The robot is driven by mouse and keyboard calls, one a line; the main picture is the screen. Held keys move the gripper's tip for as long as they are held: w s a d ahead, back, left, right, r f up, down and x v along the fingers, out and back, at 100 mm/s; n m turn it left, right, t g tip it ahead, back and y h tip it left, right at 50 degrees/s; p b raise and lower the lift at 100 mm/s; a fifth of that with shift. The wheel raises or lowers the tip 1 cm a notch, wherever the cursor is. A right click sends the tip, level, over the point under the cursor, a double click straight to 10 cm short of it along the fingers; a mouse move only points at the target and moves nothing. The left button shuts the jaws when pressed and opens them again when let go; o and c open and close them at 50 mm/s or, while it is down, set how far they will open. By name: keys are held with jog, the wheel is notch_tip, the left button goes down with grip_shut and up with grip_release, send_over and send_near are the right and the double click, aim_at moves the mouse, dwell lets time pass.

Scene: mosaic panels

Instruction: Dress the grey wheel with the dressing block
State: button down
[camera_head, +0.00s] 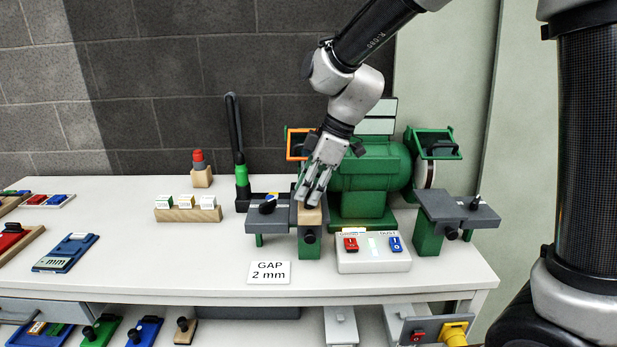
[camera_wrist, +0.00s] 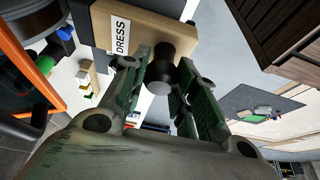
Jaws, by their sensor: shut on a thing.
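The dressing block (camera_head: 311,216) is a tan block at the left tool rest (camera_head: 262,227) of the green bench grinder (camera_head: 372,168). In the wrist view the block (camera_wrist: 185,14) carries a DRESS label and a black knob (camera_wrist: 160,80). My gripper (camera_head: 313,198) points down over the block, and its fingers (camera_wrist: 165,95) are shut around the knob. The left wheel behind my gripper is hidden, beside an orange-edged guard (camera_head: 292,143). A pale wheel (camera_head: 426,178) shows at the right guard. I cannot tell which wheel is the grey one.
A control box (camera_head: 372,265) with red and blue switches stands in front of the grinder. The right tool rest (camera_head: 462,212) is beside it. A GAP 2 mm card (camera_head: 269,273) lies at the front edge. A green-black post (camera_head: 239,165) and a wooden card holder (camera_head: 187,215) stand left.

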jog(key=shift+w, duration=1.6)
dwell(0.3)
jog(key=shift+s, duration=0.15)
dwell(0.6)
jog(key=shift+s, duration=1.4)
jog(key=shift+w, duration=1.4)
dwell(1.1)
jog(key=shift+s, duration=1.45)
jog(key=shift+w, duration=0.15)
